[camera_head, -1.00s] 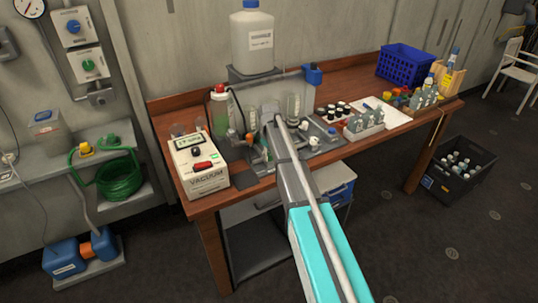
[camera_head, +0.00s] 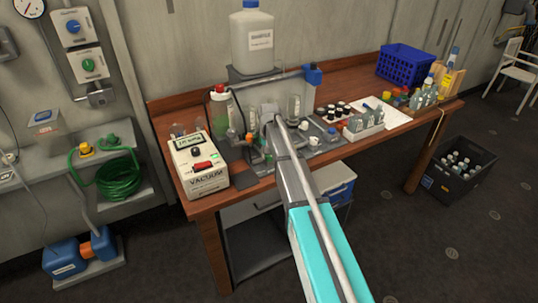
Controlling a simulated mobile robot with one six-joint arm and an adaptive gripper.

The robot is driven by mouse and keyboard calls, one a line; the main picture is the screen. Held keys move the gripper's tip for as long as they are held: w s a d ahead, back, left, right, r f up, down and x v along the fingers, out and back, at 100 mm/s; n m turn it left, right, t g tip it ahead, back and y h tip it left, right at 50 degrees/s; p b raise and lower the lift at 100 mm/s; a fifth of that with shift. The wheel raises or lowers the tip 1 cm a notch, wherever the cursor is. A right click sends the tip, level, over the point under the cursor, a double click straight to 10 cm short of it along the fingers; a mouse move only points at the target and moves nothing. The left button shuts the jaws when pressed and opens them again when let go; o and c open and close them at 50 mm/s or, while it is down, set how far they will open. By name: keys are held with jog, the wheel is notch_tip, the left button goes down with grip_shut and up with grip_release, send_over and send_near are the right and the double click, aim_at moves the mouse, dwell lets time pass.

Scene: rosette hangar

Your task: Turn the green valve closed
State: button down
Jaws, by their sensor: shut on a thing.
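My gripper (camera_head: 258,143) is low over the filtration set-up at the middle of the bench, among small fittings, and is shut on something. My own arm and wrist hide most of the fingers and what they hold. The green valve cannot be made out clearly there, so its handle angle cannot be read. An orange fitting (camera_head: 249,137) shows just left of my gripper. The vacuum unit (camera_head: 202,167) stands left of my gripper, with a lit display and a red switch.
A red-capped bottle (camera_head: 220,108) and a large blue-capped white jug (camera_head: 252,40) stand behind. Dark-capped vials (camera_head: 338,110) and a bottle rack (camera_head: 364,125) are close on the right. A blue crate (camera_head: 405,64) sits farther right. A green hose coil (camera_head: 119,176) lies left.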

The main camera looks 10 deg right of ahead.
jog(key=shift+m, duration=1.3)
jog(key=shift+c, duration=1.3)
grip_release()
